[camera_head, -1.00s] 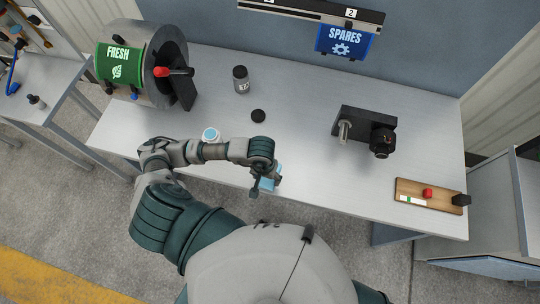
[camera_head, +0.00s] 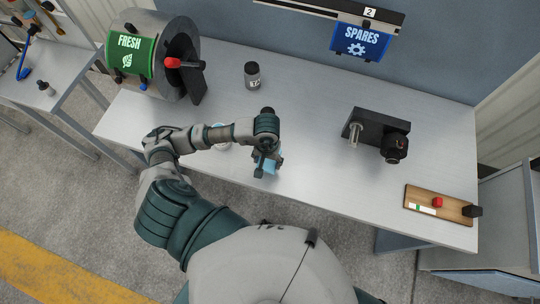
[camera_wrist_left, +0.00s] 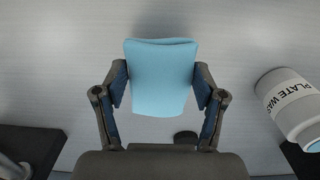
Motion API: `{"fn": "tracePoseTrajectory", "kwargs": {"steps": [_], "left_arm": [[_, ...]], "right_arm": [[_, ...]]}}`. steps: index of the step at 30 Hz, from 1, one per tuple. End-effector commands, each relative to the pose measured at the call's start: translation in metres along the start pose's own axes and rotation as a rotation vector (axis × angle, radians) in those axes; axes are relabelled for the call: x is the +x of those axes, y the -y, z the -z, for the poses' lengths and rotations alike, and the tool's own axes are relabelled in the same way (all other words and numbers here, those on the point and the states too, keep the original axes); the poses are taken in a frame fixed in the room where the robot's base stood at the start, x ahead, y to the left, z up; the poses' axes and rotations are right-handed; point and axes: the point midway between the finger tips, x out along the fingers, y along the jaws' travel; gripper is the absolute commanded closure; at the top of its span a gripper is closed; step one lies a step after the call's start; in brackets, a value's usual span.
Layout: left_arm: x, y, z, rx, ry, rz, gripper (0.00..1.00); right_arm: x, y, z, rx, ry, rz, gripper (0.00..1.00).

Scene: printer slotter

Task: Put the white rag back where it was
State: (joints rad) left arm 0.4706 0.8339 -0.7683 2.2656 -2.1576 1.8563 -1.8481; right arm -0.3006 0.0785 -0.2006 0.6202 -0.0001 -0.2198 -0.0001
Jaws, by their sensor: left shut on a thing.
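A folded light-blue rag (camera_wrist_left: 162,78) is the only cloth I see; I see no white one. My left gripper (camera_wrist_left: 162,92) is shut on it, with a finger at each side. In the head view the rag (camera_head: 272,164) shows beside my left gripper (camera_head: 262,160), above the table's front part, partly hidden by the gripper. I cannot tell whether it touches the table. A white container labelled PLATE WAS… (camera_wrist_left: 288,100) stands to the right in the wrist view. My left arm mostly covers it in the head view. My right gripper is not in view.
The grey table (camera_head: 310,100) carries a FRESH drum (camera_head: 140,62), a black-lidded bottle (camera_head: 252,76), a black bracket with a metal peg (camera_head: 376,132) and a wooden board (camera_head: 438,204). A dark round disc (camera_wrist_left: 186,137) lies near the gripper.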

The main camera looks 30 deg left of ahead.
Motion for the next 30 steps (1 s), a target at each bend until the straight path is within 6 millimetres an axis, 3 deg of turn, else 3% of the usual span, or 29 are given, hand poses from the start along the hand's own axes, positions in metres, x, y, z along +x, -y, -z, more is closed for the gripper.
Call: {"fn": "tracePoseTrajectory", "kwargs": {"steps": [3, 6, 15, 21, 22, 24, 25, 30], "left_arm": [[-0.001, -0.003, 0.022, -0.002, -0.001, 0.001, 0.58], [0.001, -0.004, 0.031, 0.001, -0.001, 0.003, 0.58], [0.036, 0.002, 0.034, 0.000, 0.002, -0.001, 0.58], [0.039, 0.004, 0.036, 0.002, 0.000, -0.002, 0.58], [0.039, 0.003, 0.036, 0.001, 0.000, -0.002, 0.28], [0.038, 0.002, 0.035, 0.002, -0.001, -0.001, 0.10], [0.038, 0.002, 0.035, 0.002, -0.001, -0.001, 0.05], [0.038, -0.001, 0.035, 0.002, -0.001, 0.001, 0.05]], "right_arm": [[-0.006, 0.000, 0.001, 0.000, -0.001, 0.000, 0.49], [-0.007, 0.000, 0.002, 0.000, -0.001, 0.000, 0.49], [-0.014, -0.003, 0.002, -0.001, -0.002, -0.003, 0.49], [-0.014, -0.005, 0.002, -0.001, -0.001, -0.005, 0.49], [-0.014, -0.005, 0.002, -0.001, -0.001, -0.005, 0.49], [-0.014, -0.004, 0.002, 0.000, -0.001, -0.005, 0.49], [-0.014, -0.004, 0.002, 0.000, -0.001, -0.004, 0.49], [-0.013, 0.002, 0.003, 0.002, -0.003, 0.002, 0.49]]}}
